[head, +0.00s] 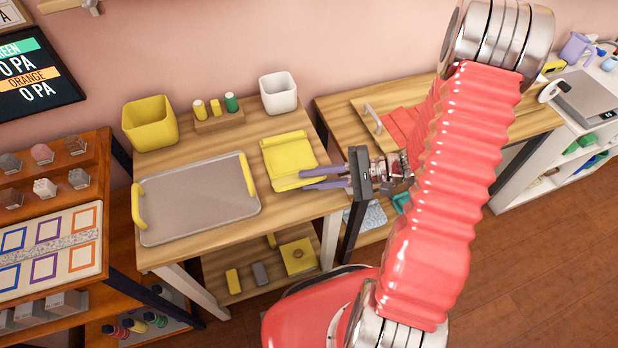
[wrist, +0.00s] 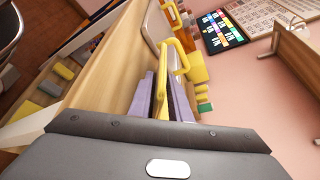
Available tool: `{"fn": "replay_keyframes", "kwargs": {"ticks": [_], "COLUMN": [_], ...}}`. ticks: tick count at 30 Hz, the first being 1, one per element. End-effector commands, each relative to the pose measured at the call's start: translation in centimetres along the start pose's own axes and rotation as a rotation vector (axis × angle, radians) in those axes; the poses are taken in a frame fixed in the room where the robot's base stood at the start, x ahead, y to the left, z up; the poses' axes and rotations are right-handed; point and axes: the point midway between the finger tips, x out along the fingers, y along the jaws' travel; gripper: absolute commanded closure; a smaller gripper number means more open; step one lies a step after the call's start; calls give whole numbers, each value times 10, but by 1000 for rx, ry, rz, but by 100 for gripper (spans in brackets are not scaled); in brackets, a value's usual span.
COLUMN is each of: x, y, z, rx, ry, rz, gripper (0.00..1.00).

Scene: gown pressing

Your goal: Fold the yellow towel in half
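The yellow towel (head: 287,157) lies on the wooden table, at the right of the grey tray, with a narrower strip along its near edge. My gripper (head: 303,181) is at the towel's near right corner, its purple fingers pointing left, one above the other. The fingers stand apart, with yellow towel cloth showing between them. In the wrist view my gripper (wrist: 165,78) has a finger on each side of a yellow strip of the towel (wrist: 162,98). I see no clear sign of a firm pinch.
A grey tray (head: 195,205) with yellow handles lies left of the towel. A yellow bin (head: 150,123), a wooden bottle rack (head: 219,122) and a white bin (head: 278,94) stand behind. A second table (head: 335,110) with red cloth is at the right.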

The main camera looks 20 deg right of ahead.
Motion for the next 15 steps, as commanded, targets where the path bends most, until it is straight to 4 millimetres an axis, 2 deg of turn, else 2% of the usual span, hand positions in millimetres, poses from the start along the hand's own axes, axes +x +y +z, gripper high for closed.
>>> {"fn": "replay_keyframes", "kwargs": {"ticks": [3, 12, 15], "x": [7, 8, 8], "y": [0, 0, 0], "z": [0, 0, 0], "rx": [0, 0, 0], "ry": [-1, 0, 0], "rz": [1, 0, 0], "gripper": [83, 83, 89]}}
